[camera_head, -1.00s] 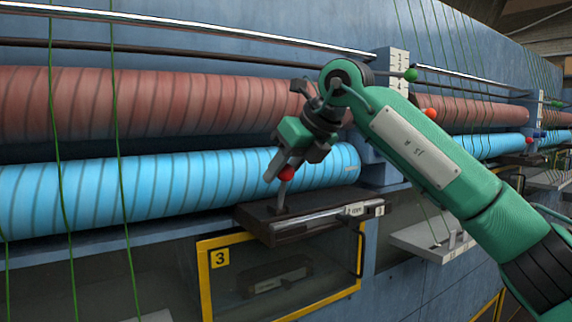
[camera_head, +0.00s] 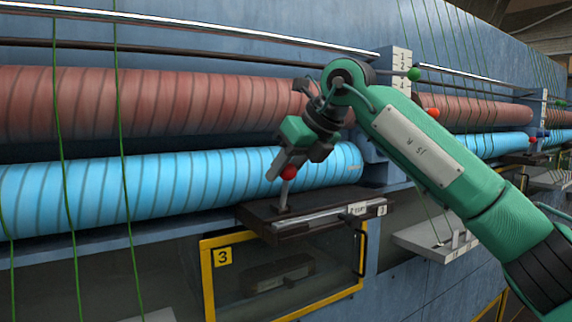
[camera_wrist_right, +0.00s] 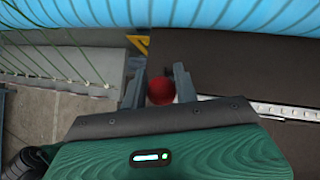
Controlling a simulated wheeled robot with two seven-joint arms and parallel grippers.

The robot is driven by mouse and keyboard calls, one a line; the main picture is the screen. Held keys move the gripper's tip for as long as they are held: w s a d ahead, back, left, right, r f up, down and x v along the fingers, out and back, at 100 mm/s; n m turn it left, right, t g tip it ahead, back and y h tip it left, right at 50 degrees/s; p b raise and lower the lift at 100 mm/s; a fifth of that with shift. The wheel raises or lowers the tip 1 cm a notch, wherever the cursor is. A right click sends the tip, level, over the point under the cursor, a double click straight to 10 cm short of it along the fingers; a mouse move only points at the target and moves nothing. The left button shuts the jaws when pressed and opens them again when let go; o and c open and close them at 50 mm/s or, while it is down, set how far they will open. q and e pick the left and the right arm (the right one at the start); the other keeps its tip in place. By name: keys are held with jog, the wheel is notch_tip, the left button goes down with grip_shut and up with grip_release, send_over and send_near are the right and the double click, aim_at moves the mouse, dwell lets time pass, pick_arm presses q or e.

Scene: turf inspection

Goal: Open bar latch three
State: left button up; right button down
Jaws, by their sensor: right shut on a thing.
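A small lever with a red ball knob (camera_head: 289,173) stands up from a dark brown ledge (camera_head: 257,214) above the yellow-framed window marked 3 (camera_head: 223,257). A silver bar (camera_head: 325,219) with white labels runs along the ledge's front edge. My right gripper (camera_head: 287,170) comes down from above and is shut on the red knob. In the right wrist view the knob (camera_wrist_right: 160,91) sits between my two fingers (camera_wrist_right: 158,88), with the dark ledge to its right. The lever's stem below the knob is hidden there. My left gripper is not in view.
A blue striped roller (camera_head: 180,184) lies close behind the knob, with a red-brown roller (camera_head: 180,100) above it. Green strings (camera_head: 122,140) hang at the left. A grey ledge (camera_head: 435,238) sits to the right, below my arm.

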jog(key=shift+f, duration=0.2)
dwell(0.4)
jog(key=c, duration=1.4)
grip_release()
jog(key=o, duration=0.3)
jog(key=shift+w+a, duration=0.1)
jog(key=shift+w, duration=0.1)
jog(key=shift+w+a+f, duration=0.1)
jog(key=shift+w, duration=0.1)
jog(key=shift+s+d+r, duration=0.2)
jog(key=shift+s+r, duration=0.05)
jog(key=b+v, duration=0.3)
jog(key=v, duration=1)
jog(key=shift+w+r+b, duration=0.2)
jog(key=shift+w+b, duration=0.05)
jog(key=shift+b, duration=0.15)
